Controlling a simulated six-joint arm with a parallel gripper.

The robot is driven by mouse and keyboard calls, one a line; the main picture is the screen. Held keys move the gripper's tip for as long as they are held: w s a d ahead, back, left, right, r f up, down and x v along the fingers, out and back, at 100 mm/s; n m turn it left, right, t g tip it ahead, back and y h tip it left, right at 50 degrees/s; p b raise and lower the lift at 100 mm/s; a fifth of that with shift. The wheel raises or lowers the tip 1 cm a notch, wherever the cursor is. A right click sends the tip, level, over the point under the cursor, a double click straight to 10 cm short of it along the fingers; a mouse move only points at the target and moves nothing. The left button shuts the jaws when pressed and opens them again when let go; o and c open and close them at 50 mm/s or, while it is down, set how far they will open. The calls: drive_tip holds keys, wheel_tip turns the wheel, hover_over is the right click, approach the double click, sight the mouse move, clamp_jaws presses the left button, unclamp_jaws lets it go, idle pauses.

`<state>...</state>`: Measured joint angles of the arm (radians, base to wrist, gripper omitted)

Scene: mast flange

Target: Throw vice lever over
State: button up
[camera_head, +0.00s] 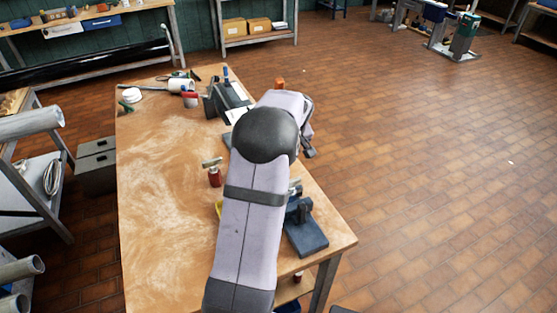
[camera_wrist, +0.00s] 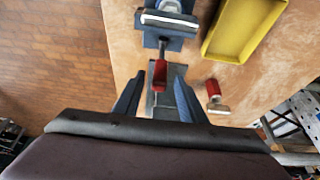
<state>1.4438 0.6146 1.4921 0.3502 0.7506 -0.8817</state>
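The blue-grey vice (camera_head: 305,232) stands near the table's right edge. It also shows at the top of the wrist view (camera_wrist: 165,38), with a bright metal jaw bar. A red lever grip (camera_wrist: 159,74) reaches from it toward me over a grey plate (camera_wrist: 170,90). In the head view my arm hides this lever. My gripper (camera_wrist: 157,95) is open, its two blue-grey fingers apart on either side of the grip's line. The grip appears between or just beyond the fingertips; I cannot tell its depth, and I see no contact.
A red-handled tool with a metal end (camera_wrist: 213,92) stands on the table (camera_head: 160,220) beside the fingers. A yellow tray (camera_wrist: 240,28) lies past it. A dark device (camera_head: 232,97), cups and tools occupy the table's far end. The table's left side is clear.

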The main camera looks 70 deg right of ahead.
drive_tip(key=shift+p+x, duration=0.6)
drive_tip(key=shift+x, duration=1.35)
clamp_jaws()
